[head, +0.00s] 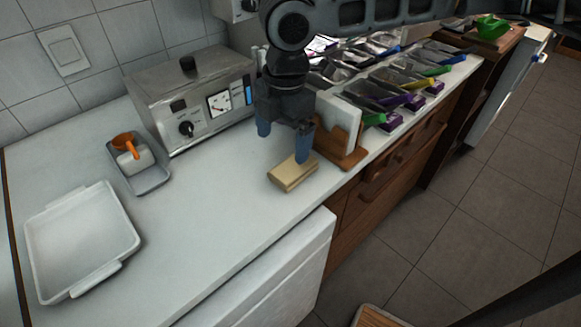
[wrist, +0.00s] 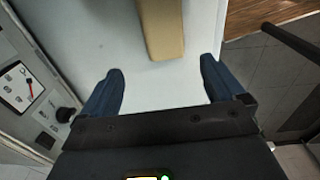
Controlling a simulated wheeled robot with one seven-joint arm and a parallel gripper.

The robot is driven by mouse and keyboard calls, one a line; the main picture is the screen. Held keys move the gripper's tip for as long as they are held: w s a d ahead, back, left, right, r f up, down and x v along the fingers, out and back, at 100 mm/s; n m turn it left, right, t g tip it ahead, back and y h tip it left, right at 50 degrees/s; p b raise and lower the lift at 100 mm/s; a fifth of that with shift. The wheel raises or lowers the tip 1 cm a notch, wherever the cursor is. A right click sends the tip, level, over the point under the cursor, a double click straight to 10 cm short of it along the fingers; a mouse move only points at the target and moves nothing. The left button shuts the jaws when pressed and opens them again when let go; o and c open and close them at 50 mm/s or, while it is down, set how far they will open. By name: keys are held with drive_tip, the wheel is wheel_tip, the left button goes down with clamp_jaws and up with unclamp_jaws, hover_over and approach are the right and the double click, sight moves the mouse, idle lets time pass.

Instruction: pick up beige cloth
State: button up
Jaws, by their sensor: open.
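The beige cloth (head: 292,174) is a folded, block-like piece lying on the white counter, near its front edge. In the wrist view the cloth (wrist: 162,30) lies at the top, between and beyond the fingertips, cut off by the frame edge. My gripper (head: 284,143) points down just behind the cloth in the head view. Its blue fingers (wrist: 162,72) are spread apart with nothing between them. In the head view the right finger overlaps the cloth's far edge; I cannot tell whether they touch.
A wooden stand with white panels (head: 339,124) is close to the right of my gripper. A metal appliance with dials (head: 190,98) stands at the back left. The counter between is clear.

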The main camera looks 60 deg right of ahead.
sight(293, 165)
drive_tip(key=shift+s+d+f, duration=0.1)
drive_tip(key=shift+s+d, duration=0.4)
drive_tip(key=shift+d, duration=0.2)
drive_tip(key=shift+s+d+f, duration=0.15)
drive_tip(key=shift+d+f, duration=0.05)
drive_tip(key=shift+f, duration=0.1)
drive_tip(key=shift+d+f+p, duration=0.2)
drive_tip(key=shift+f+p, duration=0.1)
drive_tip(key=shift+f, duration=3.25)
drive_tip(key=shift+c, duration=0.4)
drive_tip(key=c, duration=1.1)
